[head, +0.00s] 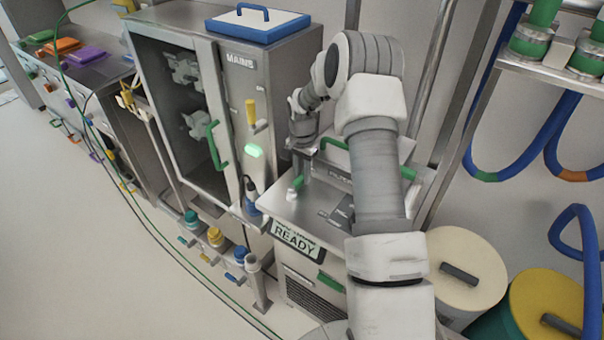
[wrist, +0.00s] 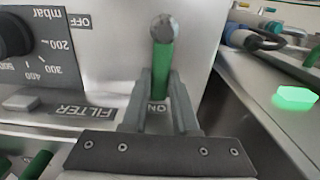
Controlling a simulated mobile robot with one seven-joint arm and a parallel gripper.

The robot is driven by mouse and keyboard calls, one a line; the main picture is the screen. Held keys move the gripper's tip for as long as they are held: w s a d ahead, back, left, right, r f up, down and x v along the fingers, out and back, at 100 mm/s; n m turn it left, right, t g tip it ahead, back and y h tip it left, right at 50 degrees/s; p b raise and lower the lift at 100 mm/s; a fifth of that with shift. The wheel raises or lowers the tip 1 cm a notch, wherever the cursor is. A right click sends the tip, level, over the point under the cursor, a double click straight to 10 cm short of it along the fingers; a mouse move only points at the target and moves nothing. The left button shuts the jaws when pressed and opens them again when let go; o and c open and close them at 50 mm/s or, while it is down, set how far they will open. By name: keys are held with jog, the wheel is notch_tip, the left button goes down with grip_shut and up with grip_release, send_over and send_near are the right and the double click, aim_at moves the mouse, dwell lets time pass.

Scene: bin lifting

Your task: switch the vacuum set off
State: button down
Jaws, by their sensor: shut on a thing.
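The vacuum set's panel fills much of the wrist view, with a dial marked mbar (wrist: 15,35), an OFF label (wrist: 80,20) and an ON label (wrist: 158,108), all upside down. A green lever (wrist: 162,75) runs from a grey round pivot down to the ON label. My gripper (wrist: 163,85) has one finger on each side of the lever and is shut on it. In the head view my arm reaches over the vacuum set (head: 335,215), whose sign (head: 297,242) reads READY. There my gripper (head: 303,143) is small and the lever's grip is unclear.
A steel cabinet (head: 235,110) marked MAINS stands close on the left, with a lit green lamp (head: 254,151) that also shows in the wrist view (wrist: 297,95). A green handle (head: 335,143) is beside my gripper. Drums (head: 465,262) stand at right.

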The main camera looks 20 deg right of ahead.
jog(key=m, duration=0.1)
jog(key=s+m+b, duration=0.1)
jog(key=m, duration=0.1)
jog(key=m+b, duration=0.1)
jog(key=shift+s+d, duration=0.4)
jog(key=s+m, duration=0.1)
jog(key=m, duration=0.1)
jog(key=s+m+b, duration=0.1)
jog(key=m, duration=0.2)
jog(key=s+m, duration=0.1)
jog(key=m, duration=0.1)
jog(key=s+m+p, duration=0.1)
jog(key=m, duration=0.1)
jog(key=shift+a+r+m, duration=0.15)
jog(key=shift+a+m, duration=0.15)
jog(key=shift+a, duration=0.1)
jog(key=m, duration=0.1)
jog(key=s+a+m+p, duration=0.1)
jog(key=shift+m, duration=0.4)
jog(key=shift+s+a+m+p, duration=0.25)
jog(key=shift+m+p, duration=0.35)
jog(key=shift+m, duration=0.2)
jog(key=c, duration=0.7)
grip_release()
